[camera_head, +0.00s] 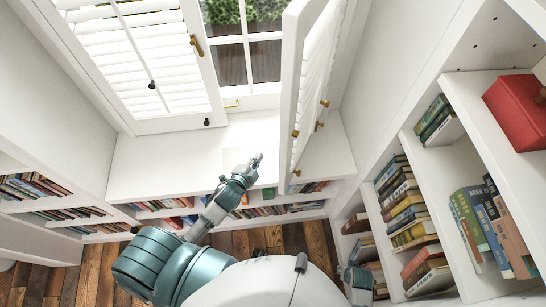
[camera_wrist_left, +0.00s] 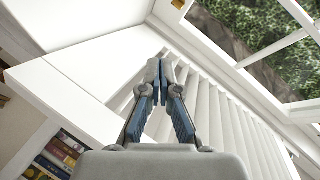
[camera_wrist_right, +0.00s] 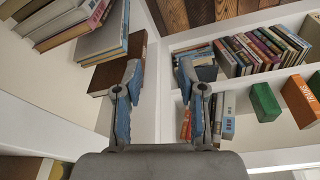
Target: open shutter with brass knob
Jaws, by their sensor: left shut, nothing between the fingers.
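In the head view the right shutter (camera_head: 291,75) is white and slatted. It stands swung out from the window, nearly edge-on, with small brass pieces on it, one a brass knob (camera_head: 295,133). The left shutter (camera_head: 135,65) lies across the window, with a brass handle (camera_head: 196,45) on its right edge and a dark knob (camera_head: 152,85). My left gripper (camera_head: 257,159) is shut and empty, over the white sill, left of the right shutter. In the left wrist view its fingers (camera_wrist_left: 160,68) meet before a slatted panel (camera_wrist_left: 225,115). My right gripper (camera_wrist_right: 160,72) is open and empty, near bookshelves.
A white sill (camera_head: 150,165) runs below the window, with book shelves under it. At right stands a tall bookcase (camera_head: 408,165) with books and a red box (camera_head: 518,112). A green block (camera_wrist_right: 266,101) shows in the right wrist view. The sill's left part is clear.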

